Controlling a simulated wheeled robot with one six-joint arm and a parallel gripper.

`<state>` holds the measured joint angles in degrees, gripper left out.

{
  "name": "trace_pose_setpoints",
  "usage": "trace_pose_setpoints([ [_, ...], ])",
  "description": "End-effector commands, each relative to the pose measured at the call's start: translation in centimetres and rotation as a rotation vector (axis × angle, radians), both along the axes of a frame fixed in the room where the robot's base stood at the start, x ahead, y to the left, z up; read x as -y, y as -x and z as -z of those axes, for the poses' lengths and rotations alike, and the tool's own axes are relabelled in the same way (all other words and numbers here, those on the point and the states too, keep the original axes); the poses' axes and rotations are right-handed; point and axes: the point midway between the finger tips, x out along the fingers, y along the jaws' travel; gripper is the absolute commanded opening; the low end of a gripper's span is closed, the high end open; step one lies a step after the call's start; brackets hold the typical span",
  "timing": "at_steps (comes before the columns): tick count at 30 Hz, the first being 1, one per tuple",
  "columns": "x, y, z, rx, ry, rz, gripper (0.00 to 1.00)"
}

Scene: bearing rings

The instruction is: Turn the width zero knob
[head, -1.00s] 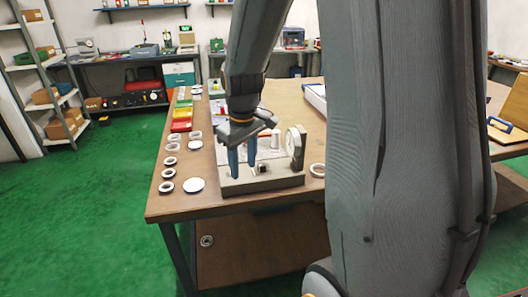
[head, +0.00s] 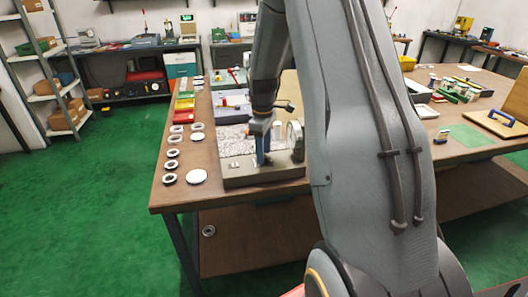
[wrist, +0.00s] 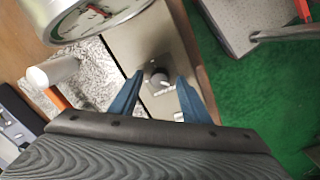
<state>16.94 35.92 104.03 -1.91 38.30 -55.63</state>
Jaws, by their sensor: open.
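A grey measuring fixture (head: 258,180) with a speckled top plate stands at the near edge of the wooden table. A small dark round knob (wrist: 158,77) sits on its pale top strip in the wrist view, with small silver parts beside it. My gripper (wrist: 160,84) is open, its two blue fingers on either side of the knob. I cannot tell whether they touch it. In the head view my gripper (head: 263,158) points down at the fixture and hides the knob. Whether this is the width zero knob cannot be read.
A round dial gauge (wrist: 97,14) stands close to my fingers, also seen in the head view (head: 295,135). Several bearing rings (head: 171,165) and a white disc (head: 197,176) lie on the table left of the fixture.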

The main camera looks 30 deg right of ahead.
Motion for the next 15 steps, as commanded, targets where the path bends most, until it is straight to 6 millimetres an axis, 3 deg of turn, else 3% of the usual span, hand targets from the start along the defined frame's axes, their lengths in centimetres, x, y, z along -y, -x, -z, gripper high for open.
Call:
trace_pose_setpoints([
  [12, 0.02, -0.03, 1.02, 0.001, 0.000, 0.000, 0.43],
  [15, 0.01, -0.03, 1.01, 0.001, 0.000, 0.000, 0.28],
])
